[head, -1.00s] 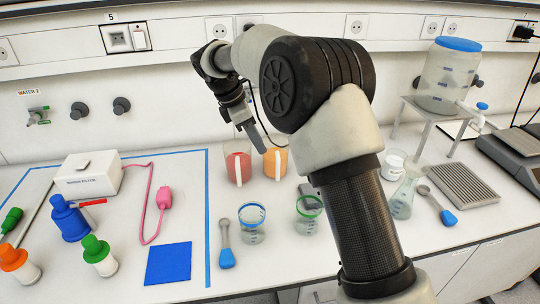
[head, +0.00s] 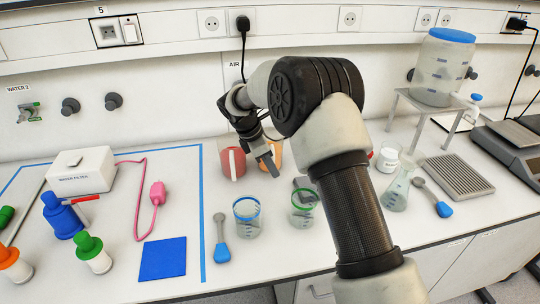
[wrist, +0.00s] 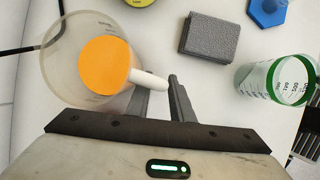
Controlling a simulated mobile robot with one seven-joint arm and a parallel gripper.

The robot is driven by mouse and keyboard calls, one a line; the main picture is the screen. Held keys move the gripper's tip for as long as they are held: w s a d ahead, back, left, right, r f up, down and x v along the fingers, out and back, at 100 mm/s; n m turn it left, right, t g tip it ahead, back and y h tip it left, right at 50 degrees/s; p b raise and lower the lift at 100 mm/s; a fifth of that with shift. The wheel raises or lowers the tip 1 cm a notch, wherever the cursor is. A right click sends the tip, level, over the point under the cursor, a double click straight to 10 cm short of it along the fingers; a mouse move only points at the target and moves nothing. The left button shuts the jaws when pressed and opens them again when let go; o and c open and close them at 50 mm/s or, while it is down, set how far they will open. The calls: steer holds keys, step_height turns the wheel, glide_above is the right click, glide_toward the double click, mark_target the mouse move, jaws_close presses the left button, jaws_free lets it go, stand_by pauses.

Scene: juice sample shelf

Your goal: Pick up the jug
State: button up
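The jug with orange juice (head: 277,152) stands on the bench and is partly hidden behind my gripper (head: 269,166) in the head view. In the wrist view, the clear jug with its orange contents (wrist: 103,66) is at the upper left, its pale handle (wrist: 150,79) pointing right. My gripper (wrist: 160,88) is open, fingers close to the handle; whether they touch it I cannot tell. A second jug with red juice (head: 232,163) stands to the left.
A blue-rimmed beaker (head: 247,218) and a green-rimmed beaker (head: 302,208) stand in front. A grey block (wrist: 210,38) lies near the orange jug. A flask (head: 397,188) and a raised tank (head: 443,68) are at right. A water filter box (head: 82,170) is at left.

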steer(key=shift+x, duration=0.8)
jaws_close()
steer(key=shift+r, duration=0.1)
stand_by(0.7)
